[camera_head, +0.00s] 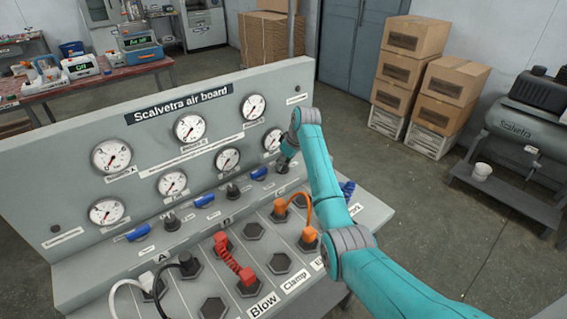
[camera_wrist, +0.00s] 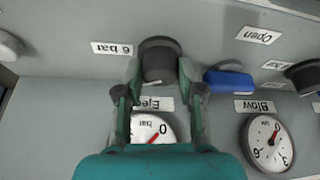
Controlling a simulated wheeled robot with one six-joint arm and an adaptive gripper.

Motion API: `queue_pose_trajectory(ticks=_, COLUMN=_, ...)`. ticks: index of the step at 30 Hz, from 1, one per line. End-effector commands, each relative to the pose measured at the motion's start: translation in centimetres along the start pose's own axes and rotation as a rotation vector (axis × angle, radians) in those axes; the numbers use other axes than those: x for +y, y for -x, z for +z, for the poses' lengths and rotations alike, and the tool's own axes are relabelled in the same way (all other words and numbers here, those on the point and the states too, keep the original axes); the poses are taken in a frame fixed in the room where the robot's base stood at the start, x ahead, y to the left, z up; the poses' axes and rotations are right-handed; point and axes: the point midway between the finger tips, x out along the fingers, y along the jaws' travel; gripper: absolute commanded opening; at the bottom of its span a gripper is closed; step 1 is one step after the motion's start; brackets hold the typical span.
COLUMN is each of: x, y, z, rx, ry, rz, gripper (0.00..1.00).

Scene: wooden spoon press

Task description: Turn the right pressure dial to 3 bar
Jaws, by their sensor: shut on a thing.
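The right pressure dial is a dark round knob (camera_wrist: 158,62) on the grey board, between my fingers in the wrist view. My gripper (camera_wrist: 160,76) is shut on it, one finger on each side. A short pale mark shows on the knob's lower edge. An upside-down "Eject" label and a white gauge (camera_wrist: 142,130) lie below it; the gauge's red needle points near 0, and my gripper partly covers the gauge. In the head view my gripper (camera_head: 284,164) is at the right end of the lower panel, below the right gauge (camera_head: 272,140); the knob is mostly hidden there.
A blue valve handle (camera_wrist: 229,81) is close beside my gripper, with the Blow gauge (camera_wrist: 268,143) beyond. An orange hose (camera_head: 303,210) and a red coiled hose (camera_head: 230,260) stand on the lower panel. Boxes (camera_head: 428,90) and a compressor (camera_head: 525,125) are at the right.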

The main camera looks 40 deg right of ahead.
Motion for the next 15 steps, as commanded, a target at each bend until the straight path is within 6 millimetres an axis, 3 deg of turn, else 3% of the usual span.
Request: queue_pose_trajectory(ticks=15, x=0.3, y=0.01, z=-0.05, rx=-0.002, ry=0.451, rz=-0.19, gripper=0.04)
